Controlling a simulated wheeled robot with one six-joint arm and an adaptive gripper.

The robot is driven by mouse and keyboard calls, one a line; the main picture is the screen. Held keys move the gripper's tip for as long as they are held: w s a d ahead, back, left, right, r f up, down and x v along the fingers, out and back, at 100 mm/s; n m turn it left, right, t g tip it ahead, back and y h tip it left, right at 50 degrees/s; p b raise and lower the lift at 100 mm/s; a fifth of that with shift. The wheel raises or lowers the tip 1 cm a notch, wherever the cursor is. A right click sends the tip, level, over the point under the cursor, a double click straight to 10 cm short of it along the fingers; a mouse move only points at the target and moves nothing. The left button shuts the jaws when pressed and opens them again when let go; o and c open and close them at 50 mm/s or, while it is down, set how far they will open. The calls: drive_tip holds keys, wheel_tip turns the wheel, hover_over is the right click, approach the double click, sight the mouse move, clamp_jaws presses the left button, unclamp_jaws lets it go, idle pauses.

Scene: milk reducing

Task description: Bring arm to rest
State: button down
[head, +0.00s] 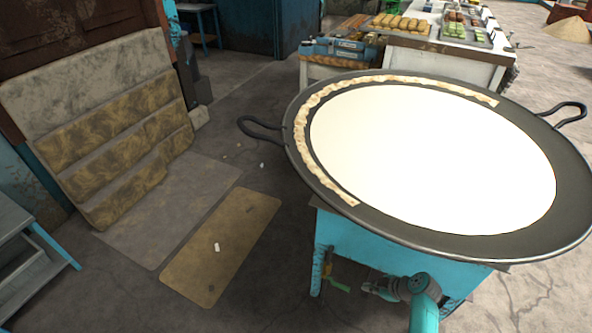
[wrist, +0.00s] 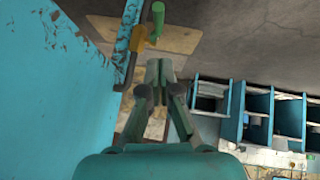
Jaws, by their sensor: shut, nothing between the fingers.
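My gripper (head: 372,287) shows low in the head view, in front of the teal stand (head: 360,243) and below the rim of the big dark pan (head: 440,232). It is empty. In the wrist view my gripper (wrist: 159,72) has its two fingertips together, with a blue panel to the left. The pan holds a wide white pool of milk (head: 430,155). A pale, crumpled strip (head: 313,150) lies along the pan's left and far edge.
A green-handled valve (head: 336,285) sits on the stand close to my gripper. Pan handles (head: 258,128) stick out on both sides. A table with sweets (head: 440,50) stands behind. Floor mats (head: 222,250) lie at left; a blue-framed bench (head: 30,250) is at far left.

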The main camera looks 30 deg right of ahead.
drive_tip(key=shift+a, duration=0.1)
drive_tip(key=s+a+r+m+t+h, duration=0.15)
drive_tip(key=s+a+m+h, duration=0.3)
drive_tip(key=s+a, duration=1.15)
drive_tip(key=s+a+r+m+t, duration=0.1)
drive_tip(key=s+a+r+t, duration=0.1)
drive_tip(key=r, duration=0.8)
drive_tip(key=s+a+r+m+t+y, duration=0.1)
drive_tip(key=s+a+r, duration=0.3)
drive_tip(key=r, duration=0.7)
drive_tip(key=s+a+r+m+t, duration=0.2)
drive_tip(key=s+r, duration=0.4)
drive_tip(key=r, duration=0.4)
drive_tip(key=shift+s+a+r+t, duration=0.35)
drive_tip(key=shift+a+t, duration=0.4)
drive_tip(key=shift+a, duration=0.2)
